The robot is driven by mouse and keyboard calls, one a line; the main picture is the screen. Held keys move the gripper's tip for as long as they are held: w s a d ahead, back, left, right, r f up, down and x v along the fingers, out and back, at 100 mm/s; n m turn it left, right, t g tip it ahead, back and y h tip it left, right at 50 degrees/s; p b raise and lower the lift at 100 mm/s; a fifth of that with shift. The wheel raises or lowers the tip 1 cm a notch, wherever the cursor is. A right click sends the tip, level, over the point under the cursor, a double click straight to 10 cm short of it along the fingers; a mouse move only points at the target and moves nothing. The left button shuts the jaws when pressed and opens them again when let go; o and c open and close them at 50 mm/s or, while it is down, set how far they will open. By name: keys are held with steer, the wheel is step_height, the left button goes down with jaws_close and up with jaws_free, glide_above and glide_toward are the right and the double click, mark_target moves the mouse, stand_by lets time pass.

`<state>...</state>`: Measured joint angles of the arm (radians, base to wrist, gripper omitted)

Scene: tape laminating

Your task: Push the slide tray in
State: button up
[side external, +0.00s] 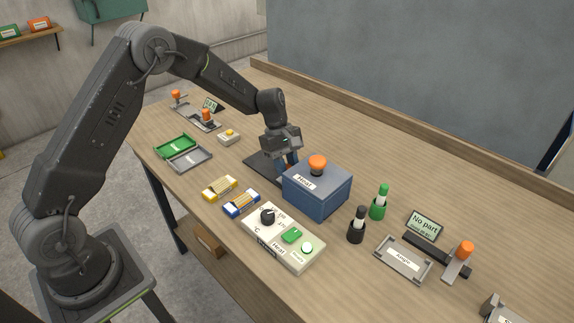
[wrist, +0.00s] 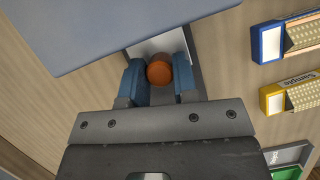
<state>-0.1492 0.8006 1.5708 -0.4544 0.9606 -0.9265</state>
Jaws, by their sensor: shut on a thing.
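The slide tray (wrist: 160,46) shows in the wrist view as a pale plate with a grey rim, beside the blue-grey heat box (wrist: 95,30). An orange-brown round knob (wrist: 159,70) stands at its near end. My gripper (wrist: 160,80) has its blue fingers on either side of this knob and is shut on it. In the side external view the blue heat box (side external: 318,195), with an orange knob on top and a "Heat" label, stands right of my gripper (side external: 288,161). The tray and the held knob are mostly hidden there.
Yellow (side external: 220,188) and blue (side external: 241,203) sample boxes lie in front, near a control panel (side external: 283,237) with a dial and green buttons. An open green case (side external: 177,146) lies left. Black (side external: 357,226) and green (side external: 379,203) bottles stand right of the heat box.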

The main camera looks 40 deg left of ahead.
jaws_close()
steer(key=shift+d, duration=0.3)
steer(key=o, duration=0.9)
jaws_free()
steer(key=shift+r, duration=0.1)
steer(key=shift+v, duration=6.9)
